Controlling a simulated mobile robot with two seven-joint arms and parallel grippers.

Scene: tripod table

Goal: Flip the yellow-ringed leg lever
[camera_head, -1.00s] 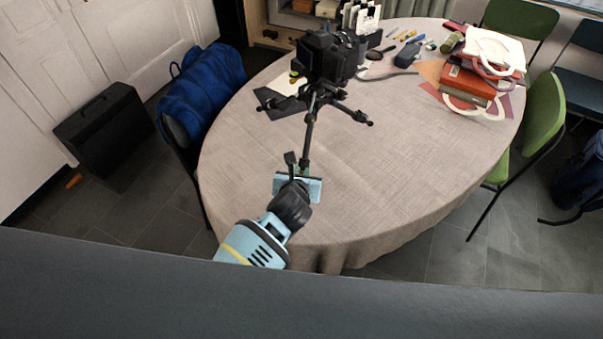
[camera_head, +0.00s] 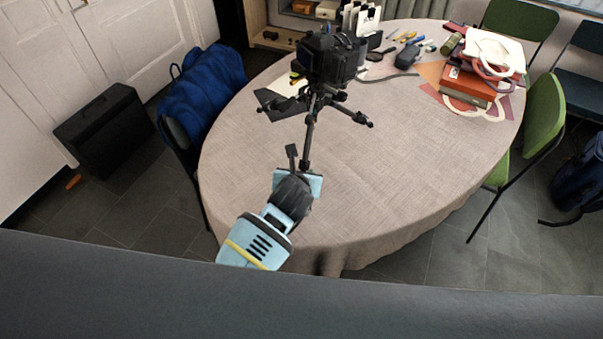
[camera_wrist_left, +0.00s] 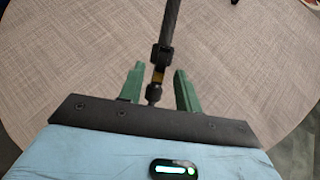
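A black tripod with a camera (camera_head: 330,57) on top stands on the table (camera_head: 390,165). Its near leg (camera_head: 308,135) points toward me. In the left wrist view this leg (camera_wrist_left: 172,22) carries a dark clamp block (camera_wrist_left: 162,55), a yellow ring (camera_wrist_left: 158,76) just below it and a rounded foot (camera_wrist_left: 153,95). The lever's own position is too small to tell. My left gripper (camera_head: 299,160) is open, with its green fingers (camera_wrist_left: 160,68) on either side of the leg at the yellow ring. A gap shows on both sides. My right gripper is not in view.
Red books (camera_head: 468,82) and a white bag (camera_head: 493,50) lie at the table's far right. Several small tools and a dark pouch (camera_head: 407,56) lie behind the tripod. The table's near right is clear.

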